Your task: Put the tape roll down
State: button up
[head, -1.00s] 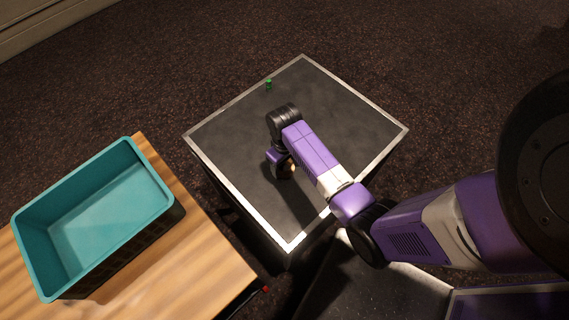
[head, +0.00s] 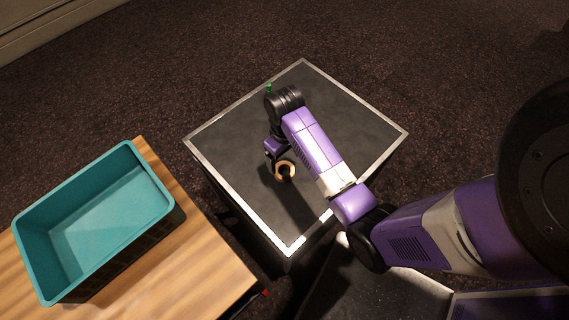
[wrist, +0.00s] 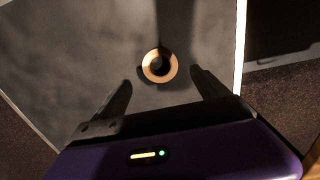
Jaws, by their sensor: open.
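The tape roll (head: 293,168) is a tan ring lying flat on the dark top of the silver-edged case (head: 240,180), left of the middle. In the wrist view the tape roll (wrist: 146,65) shows beyond and between the fingertips, apart from both. My gripper (head: 274,160) hangs above the case top, just behind the roll in the head view. In the wrist view my gripper's fingers (wrist: 160,76) are spread wide with nothing between them. Its fingertips are partly hidden in the head view.
A small green object (head: 269,87) stands near the case's far left edge, close behind my wrist. A teal bin (head: 64,195) sits on a wooden table (head: 215,275) at the left, across a gap. The right part of the case top is clear.

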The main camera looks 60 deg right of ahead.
notch_tip(320, 180, up, 4)
jog(key=s+a+f+t+h, duration=0.1)
jog(key=s+a+t, duration=0.2)
jog(key=a, duration=0.5)
jog(key=s+a+f+t, duration=0.2)
jog(key=a+t, duration=0.2)
jog(key=a, duration=0.4)
jog(key=s+a+r+n+t, duration=0.1)
jog(key=s+r, duration=0.3)
jog(key=r, duration=0.4)
jog(key=s+a+r+n+t, duration=0.1)
jog(key=s+r+t, duration=0.3)
jog(key=r, duration=0.4)
jog(key=s+r+n+t+y, duration=0.1)
jog(key=s+r+t, duration=0.2)
jog(key=s+r, duration=0.2)
notch_tip(320, 180, up, 4)
jog(key=shift+s+a+f, duration=0.25)
jog(key=shift+s+a, duration=0.15)
jog(key=shift+o, duration=0.6)
jog(key=shift+f+b, duration=0.55)
jog(key=shift+f, duration=0.05)
jog(key=shift+r, duration=0.15)
